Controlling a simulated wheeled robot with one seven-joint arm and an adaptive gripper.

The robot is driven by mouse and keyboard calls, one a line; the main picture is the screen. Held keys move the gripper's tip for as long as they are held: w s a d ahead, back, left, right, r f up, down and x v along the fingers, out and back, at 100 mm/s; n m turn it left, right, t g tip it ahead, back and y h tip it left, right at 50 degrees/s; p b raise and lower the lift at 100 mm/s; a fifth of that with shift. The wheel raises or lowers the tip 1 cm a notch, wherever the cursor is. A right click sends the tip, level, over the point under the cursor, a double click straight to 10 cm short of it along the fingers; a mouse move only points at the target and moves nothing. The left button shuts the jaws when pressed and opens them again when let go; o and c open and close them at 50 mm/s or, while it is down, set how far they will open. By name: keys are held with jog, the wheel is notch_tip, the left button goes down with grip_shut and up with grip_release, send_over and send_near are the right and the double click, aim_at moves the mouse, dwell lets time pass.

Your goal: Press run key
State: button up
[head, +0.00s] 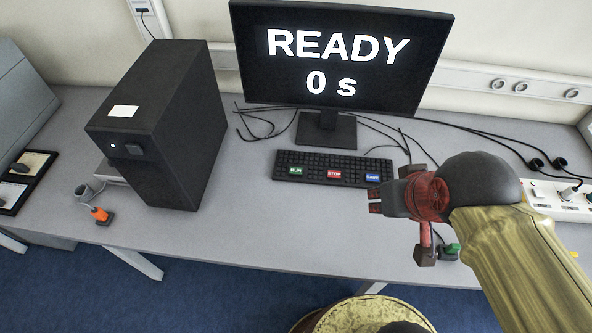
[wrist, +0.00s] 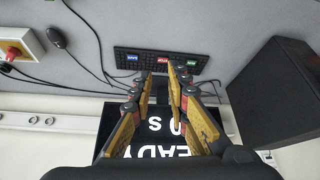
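The green RUN key (head: 296,170) is at the left end of the black keyboard (head: 318,162), beside a red STOP key (head: 334,174) and a blue key (head: 373,178). The monitor (head: 345,60) reads "READY 0 s". My gripper (head: 375,202) is just in front of the keyboard's right end, apart from the RUN key. In the upside-down wrist view, my gripper's fingers (wrist: 160,70) are apart with nothing between them. The green key (wrist: 191,63) shows to the right of the fingertips there, the red key (wrist: 163,60) just beyond the gap between them.
A black computer tower (head: 165,125) stands left of the keyboard. An orange-ended connector (head: 100,214) lies by its front. Cables run behind the keyboard. A power strip (head: 560,200) lies at right. The wrist view shows a mouse (wrist: 57,38) and a red-button box (wrist: 14,52).

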grip_shut()
dwell(1.3)
